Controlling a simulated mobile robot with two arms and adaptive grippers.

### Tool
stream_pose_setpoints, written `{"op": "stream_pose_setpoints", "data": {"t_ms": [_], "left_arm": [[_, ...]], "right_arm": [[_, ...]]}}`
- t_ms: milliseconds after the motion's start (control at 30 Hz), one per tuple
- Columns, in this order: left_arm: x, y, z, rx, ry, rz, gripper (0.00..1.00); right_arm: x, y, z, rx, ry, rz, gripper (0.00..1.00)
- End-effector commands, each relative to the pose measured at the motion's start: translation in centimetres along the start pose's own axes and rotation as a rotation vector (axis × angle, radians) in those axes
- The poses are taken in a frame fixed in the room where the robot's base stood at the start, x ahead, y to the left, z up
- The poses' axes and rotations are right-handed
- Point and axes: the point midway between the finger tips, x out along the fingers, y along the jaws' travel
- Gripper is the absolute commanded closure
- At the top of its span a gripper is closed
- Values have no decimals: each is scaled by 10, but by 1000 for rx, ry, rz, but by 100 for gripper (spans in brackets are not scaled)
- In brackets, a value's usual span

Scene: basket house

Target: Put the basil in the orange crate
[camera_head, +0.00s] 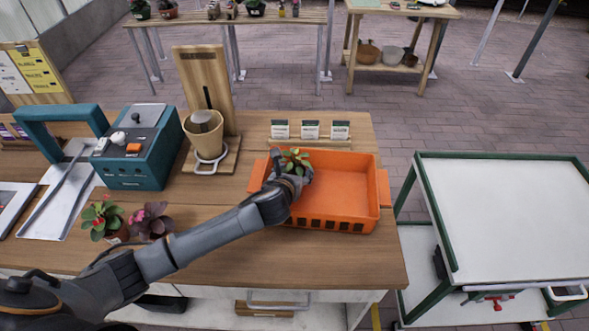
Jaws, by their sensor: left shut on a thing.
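The orange crate (345,190) stands on the wooden table near its right end. My left gripper (292,176) is over the crate's left part, shut on the basil (296,158), a small plant with green leaves. The basil's leaves rise above the gripper; its lower part is hidden by the gripper, so I cannot tell whether it touches the crate floor. The rest of the crate looks empty. My right gripper is not in view.
Two potted plants, one with red flowers (103,217) and one dark purple (149,221), stand left of my arm. A teal machine (140,150), a wooden stand with a tan pot (207,137) and small cards (311,130) sit behind. A white-topped cart (510,215) stands at right.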

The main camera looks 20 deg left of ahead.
Motion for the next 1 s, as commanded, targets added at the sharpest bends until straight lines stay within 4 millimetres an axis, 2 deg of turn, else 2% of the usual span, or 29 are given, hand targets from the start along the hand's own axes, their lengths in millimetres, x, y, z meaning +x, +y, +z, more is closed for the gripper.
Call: {"op": "stream_pose_setpoints", "data": {"t_ms": [267,300,400,800,1000], "left_arm": [[1,0,-1,0,-2,0,73],[1,0,-1,0,-2,0,33],[1,0,-1,0,-2,0,14],[-1,0,1,0,-2,0,14],[-24,0,0,1,-2,-2,14]], "right_arm": [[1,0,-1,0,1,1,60],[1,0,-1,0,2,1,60],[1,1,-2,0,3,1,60],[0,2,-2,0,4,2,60],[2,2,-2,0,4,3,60]]}}
